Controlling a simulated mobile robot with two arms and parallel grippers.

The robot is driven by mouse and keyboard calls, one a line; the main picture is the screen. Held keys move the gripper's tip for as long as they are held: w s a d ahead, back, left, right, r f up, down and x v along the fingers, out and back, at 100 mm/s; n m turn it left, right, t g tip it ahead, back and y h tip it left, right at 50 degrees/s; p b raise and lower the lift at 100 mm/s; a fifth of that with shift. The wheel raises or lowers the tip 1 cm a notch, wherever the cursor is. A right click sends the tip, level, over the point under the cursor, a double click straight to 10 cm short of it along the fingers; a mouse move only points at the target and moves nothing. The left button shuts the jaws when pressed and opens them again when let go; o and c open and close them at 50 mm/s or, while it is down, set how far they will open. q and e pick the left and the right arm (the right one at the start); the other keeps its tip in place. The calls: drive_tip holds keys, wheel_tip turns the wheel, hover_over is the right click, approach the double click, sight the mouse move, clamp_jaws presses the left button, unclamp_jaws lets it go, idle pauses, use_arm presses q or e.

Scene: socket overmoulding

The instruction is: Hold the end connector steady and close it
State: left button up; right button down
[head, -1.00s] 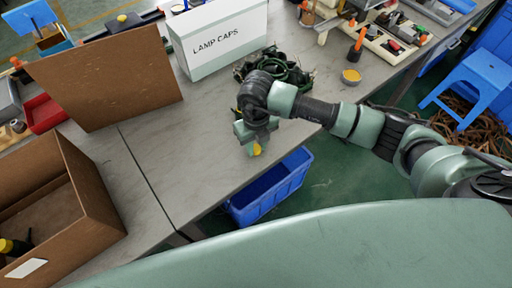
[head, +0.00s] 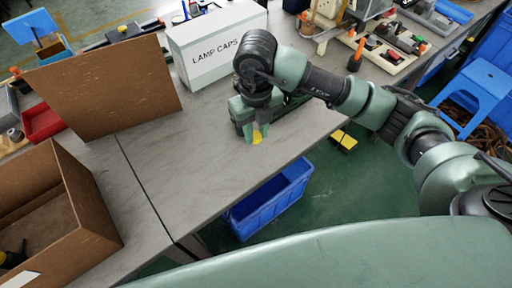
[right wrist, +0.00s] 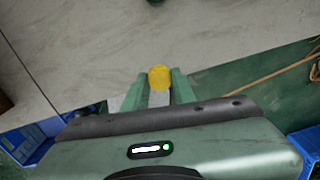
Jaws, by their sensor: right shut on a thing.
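My right gripper (head: 257,132) is over the grey worktable (head: 200,170), close to its front edge, pointing down. Its fingers are shut on a small yellow piece, which I take to be the end connector (head: 257,138). In the right wrist view the yellow piece (right wrist: 160,77) sits between the green fingertips (right wrist: 160,84). Its far side and any seam are too small to make out. Whether it touches the table I cannot tell. My left gripper is not in view.
A white LAMP CAPS box (head: 220,45) stands behind my right gripper. Brown cardboard boxes (head: 105,85) stand at left. A blue bin (head: 270,200) is on the floor below the table edge. A yellow-black object (head: 343,142) shows beyond the edge. Front-middle tabletop is clear.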

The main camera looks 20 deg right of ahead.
sight(256, 135)
wheel_tip(256, 135, up, 8)
drive_tip(key=shift+r, duration=0.15)
idle(0.4)
drive_tip(key=s+d+f+n, duration=0.2)
drive_tip(key=s+f+n, duration=0.4)
drive_tip(key=n, duration=1.1)
drive_tip(key=s+d+f+n, duration=0.3)
drive_tip(key=s+f+n, duration=0.3)
drive_tip(key=f+n, duration=0.5)
drive_tip(key=shift+s+d+f+n, duration=0.15)
drive_tip(key=shift+d+f+n, duration=0.25)
drive_tip(key=shift+n, duration=2.5)
